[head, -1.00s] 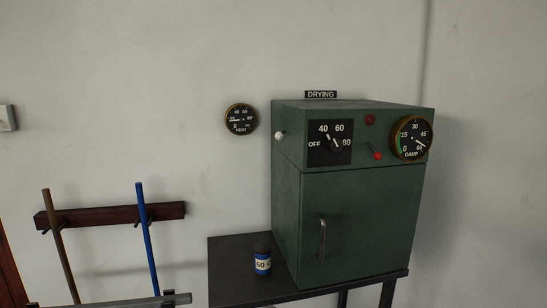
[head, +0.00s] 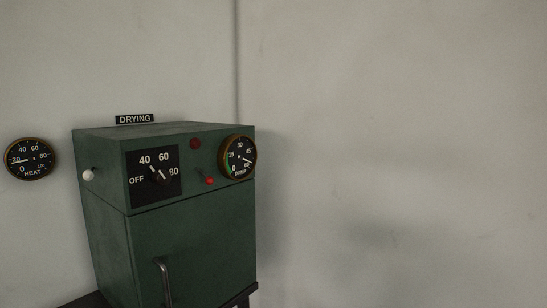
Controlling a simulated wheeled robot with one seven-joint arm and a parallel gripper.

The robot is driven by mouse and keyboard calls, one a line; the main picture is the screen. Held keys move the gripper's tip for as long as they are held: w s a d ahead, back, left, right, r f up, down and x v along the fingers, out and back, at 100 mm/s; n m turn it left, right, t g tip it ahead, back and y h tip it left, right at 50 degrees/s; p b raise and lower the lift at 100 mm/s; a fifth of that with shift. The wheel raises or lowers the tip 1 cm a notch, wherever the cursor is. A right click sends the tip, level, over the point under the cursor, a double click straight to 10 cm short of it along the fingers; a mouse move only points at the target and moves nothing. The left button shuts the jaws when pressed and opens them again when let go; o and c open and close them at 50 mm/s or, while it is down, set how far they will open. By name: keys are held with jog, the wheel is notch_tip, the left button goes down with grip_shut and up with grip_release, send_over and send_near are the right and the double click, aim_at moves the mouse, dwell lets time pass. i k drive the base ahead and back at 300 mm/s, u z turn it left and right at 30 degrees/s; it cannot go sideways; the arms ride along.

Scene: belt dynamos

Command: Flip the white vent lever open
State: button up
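The white vent lever (head: 88,175) shows as a white knob on a short dark stem. It is on the left side of the green drying cabinet (head: 188,242), near the top. The stem runs from the knob up and slightly right; how it is hinged is too small to tell. My gripper is not in view.
The cabinet's front has a dial knob (head: 160,177), a red-tipped switch (head: 209,180), a dark red lamp (head: 195,143), a damp gauge (head: 238,158) and a door handle (head: 163,282). It stands on a dark table (head: 88,300). A heat gauge (head: 30,158) hangs on the wall. The right side is bare wall.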

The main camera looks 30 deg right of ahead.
aim_at(89, 174)
jog(key=u, duration=0.6)
jog(key=k, duration=0.65)
jog(key=u, duration=1.25)
jog(key=i, duration=1.8)
jog(key=z, duration=0.7)
